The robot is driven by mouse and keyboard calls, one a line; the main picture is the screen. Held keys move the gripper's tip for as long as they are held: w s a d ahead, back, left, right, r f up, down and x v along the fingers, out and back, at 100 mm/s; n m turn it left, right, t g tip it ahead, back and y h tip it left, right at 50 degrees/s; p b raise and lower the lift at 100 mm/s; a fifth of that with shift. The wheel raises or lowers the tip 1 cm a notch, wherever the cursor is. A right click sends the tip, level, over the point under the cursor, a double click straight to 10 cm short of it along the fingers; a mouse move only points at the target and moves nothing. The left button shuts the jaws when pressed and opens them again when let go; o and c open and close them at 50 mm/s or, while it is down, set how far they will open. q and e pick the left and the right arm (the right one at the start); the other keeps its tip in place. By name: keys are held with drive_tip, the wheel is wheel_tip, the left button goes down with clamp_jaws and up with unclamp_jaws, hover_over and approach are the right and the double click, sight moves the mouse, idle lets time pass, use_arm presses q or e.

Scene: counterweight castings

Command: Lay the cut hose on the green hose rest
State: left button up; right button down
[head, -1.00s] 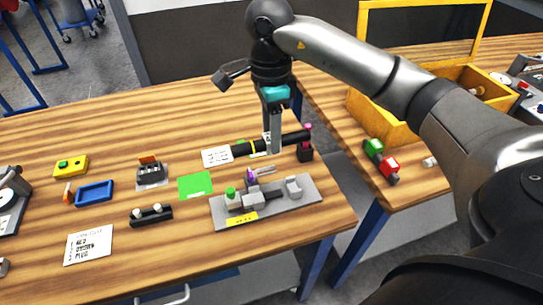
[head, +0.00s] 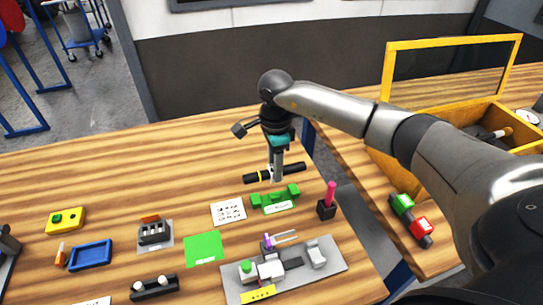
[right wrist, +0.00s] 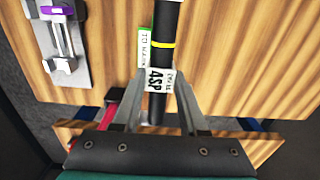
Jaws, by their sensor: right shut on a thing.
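The cut hose (head: 257,177) is a short black tube with a yellow band, lying roughly level. My right gripper (head: 276,174) is shut on it near its middle. In the right wrist view the hose (right wrist: 167,20) runs between the fingers (right wrist: 158,90), with a white printed tag on it. The green hose rest (head: 275,199), with a white label, stands on the bench. In the head view the hose shows just beyond the rest, apart from it. In the right wrist view the rest (right wrist: 144,42) is partly hidden behind the hose. My left gripper is out of view.
A black holder with a pink-handled tool (head: 327,205) stands right of the rest. A grey fixture plate (head: 335,265) lies in front. A white card (head: 228,212) and green mat (head: 203,249) lie left. The bench behind is clear.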

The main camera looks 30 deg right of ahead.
drive_tip(key=shift+w+d+f, duration=0.1)
drive_tip(key=shift+f, duration=0.05)
drive_tip(key=shift+s, duration=0.2)
drive_tip(key=shift+f+b, duration=2.45)
drive_tip(key=shift+f, duration=0.3)
use_arm(q)
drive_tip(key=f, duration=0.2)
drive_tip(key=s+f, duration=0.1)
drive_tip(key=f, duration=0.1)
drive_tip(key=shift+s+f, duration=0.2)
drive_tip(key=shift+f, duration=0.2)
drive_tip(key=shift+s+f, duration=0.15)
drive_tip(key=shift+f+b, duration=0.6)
drive_tip(key=shift+b, duration=0.1)
use_arm(e)
drive_tip(key=shift+f, duration=0.65)
drive_tip(key=shift+c, duration=1.8)
unclamp_jaws()
